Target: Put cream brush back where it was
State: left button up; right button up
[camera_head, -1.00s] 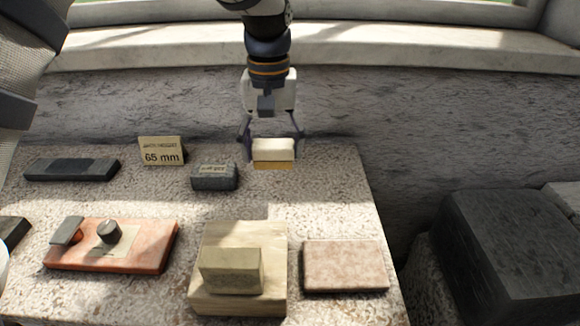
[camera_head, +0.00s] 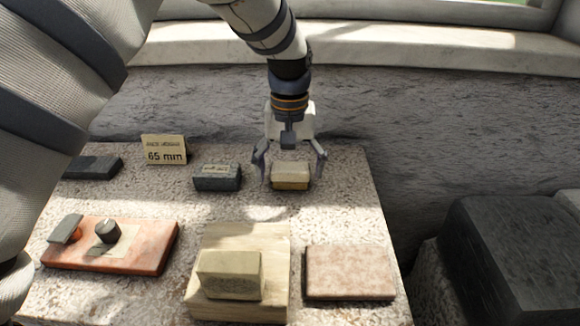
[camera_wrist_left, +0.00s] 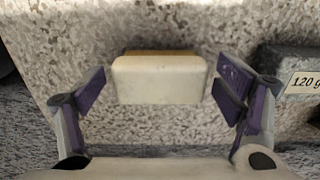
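The cream brush (camera_head: 291,173), a pale block with a tan lower part, sits on the speckled stone slab (camera_head: 345,205) near its back right. It also shows in the left wrist view (camera_wrist_left: 160,80). My left gripper (camera_head: 290,178) is over it from behind, with one finger on each side. The left wrist view shows a gap between each finger and the brush, so the gripper is open and not holding it. The brush appears to rest on the slab; its underside is hidden. My right gripper is not in view.
A dark labelled block (camera_head: 217,178) stands left of the brush, with a 65 mm sign (camera_head: 165,150) behind it. A reddish board (camera_head: 150,250), a wooden block (camera_head: 230,275) and a pink slab (camera_head: 350,272) lie in front. A large dark block (camera_head: 510,250) stands right.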

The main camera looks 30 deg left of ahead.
aim_at(290, 167)
pick_arm(q)
jog(key=shift+r, duration=0.1)
notch_tip(290, 167, up, 12)
dwell(0.5)
jog(key=shift+r, duration=0.1)
